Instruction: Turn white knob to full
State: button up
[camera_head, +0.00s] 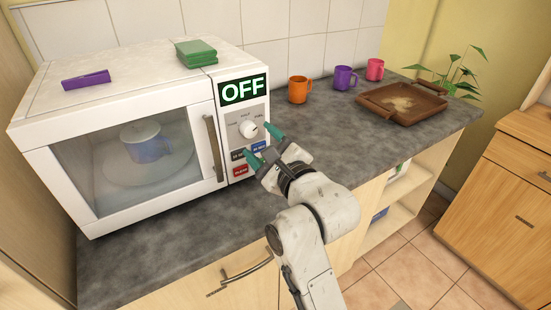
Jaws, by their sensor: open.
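The white knob (248,129) is on the control panel at the right of the white microwave (130,90). Labels on the panel above it include what reads as HALF and FULL; the knob's exact pointing is too small to tell. The green display (243,90) above it reads OFF. My gripper (263,145) is open, with green-tipped fingers. One fingertip is at the right of the knob and the other is lower, near the buttons. I cannot tell whether either finger touches the panel or knob.
A mug (147,141) sits inside the closed microwave. Green sponges (196,53) and a purple block (86,79) lie on its top. Orange (299,89), purple (345,78) and pink (375,69) mugs and a brown tray (428,105) stand on the grey counter at right. Several panel buttons sit below the knob.

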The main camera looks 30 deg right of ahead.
jog(key=s+b, duration=0.1)
jog(key=s, duration=0.5)
jog(key=shift+s+d, duration=0.25)
jog(key=shift+d, duration=0.05)
